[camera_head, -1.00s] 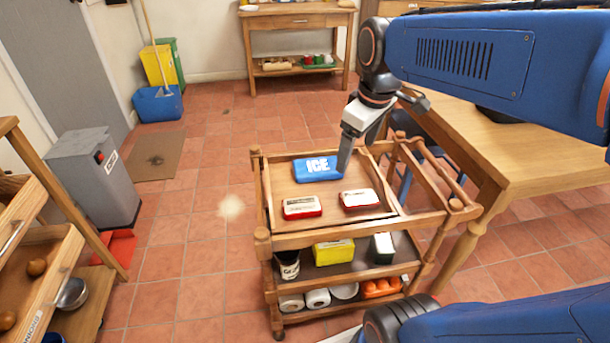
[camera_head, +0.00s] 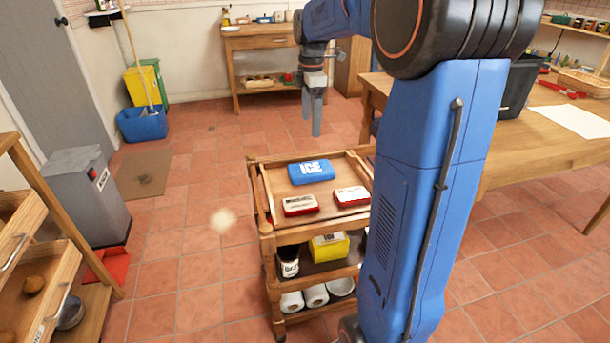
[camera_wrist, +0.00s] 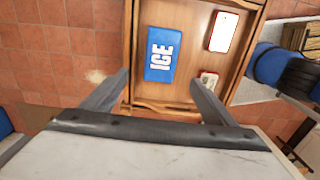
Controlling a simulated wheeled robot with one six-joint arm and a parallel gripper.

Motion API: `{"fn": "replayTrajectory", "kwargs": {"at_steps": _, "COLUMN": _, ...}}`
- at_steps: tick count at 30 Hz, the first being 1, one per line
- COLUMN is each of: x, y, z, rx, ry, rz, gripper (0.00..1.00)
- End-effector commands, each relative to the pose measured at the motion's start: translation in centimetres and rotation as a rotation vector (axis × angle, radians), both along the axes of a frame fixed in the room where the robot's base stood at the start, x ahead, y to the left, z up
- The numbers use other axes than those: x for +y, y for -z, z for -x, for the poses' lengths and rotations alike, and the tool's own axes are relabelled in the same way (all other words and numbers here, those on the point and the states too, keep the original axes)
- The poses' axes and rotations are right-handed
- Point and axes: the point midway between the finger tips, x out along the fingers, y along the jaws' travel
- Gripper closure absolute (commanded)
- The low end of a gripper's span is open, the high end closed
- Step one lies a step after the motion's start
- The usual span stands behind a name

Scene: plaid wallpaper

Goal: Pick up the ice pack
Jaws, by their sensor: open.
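The ice pack (camera_head: 311,172) is a blue slab with white ICE lettering. It lies flat on the top tray of a wooden trolley (camera_head: 265,215), towards the tray's far side. My gripper (camera_head: 312,130) points down in the air above and behind the ice pack in the head view, apart from it. In the wrist view my gripper's two fingers (camera_wrist: 158,92) are spread wide with nothing between them. The ice pack (camera_wrist: 161,54) shows beyond the fingertips, a little left of the tray's middle.
Two red and white packs (camera_head: 300,204) (camera_head: 351,196) lie on the same tray, nearer the front. A yellow box (camera_head: 328,247) and paper rolls (camera_head: 316,295) are on lower shelves. A wooden table (camera_head: 540,120) stands at the right.

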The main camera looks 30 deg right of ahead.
Motion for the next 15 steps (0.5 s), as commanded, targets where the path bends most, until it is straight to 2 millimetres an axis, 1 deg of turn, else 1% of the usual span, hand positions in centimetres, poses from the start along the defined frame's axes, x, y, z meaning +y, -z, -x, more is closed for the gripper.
{"fn": "replayTrajectory", "kwargs": {"at_steps": 5, "x": 0.0, "y": 2.1, "z": 0.0, "rx": 0.004, "ry": -0.004, "rz": -0.001, "gripper": 0.2}}
{"fn": "replayTrajectory", "kwargs": {"at_steps": 15, "x": 0.0, "y": 8.2, "z": 0.1, "rx": 0.004, "ry": -0.002, "rz": -0.001, "gripper": 0.2}}
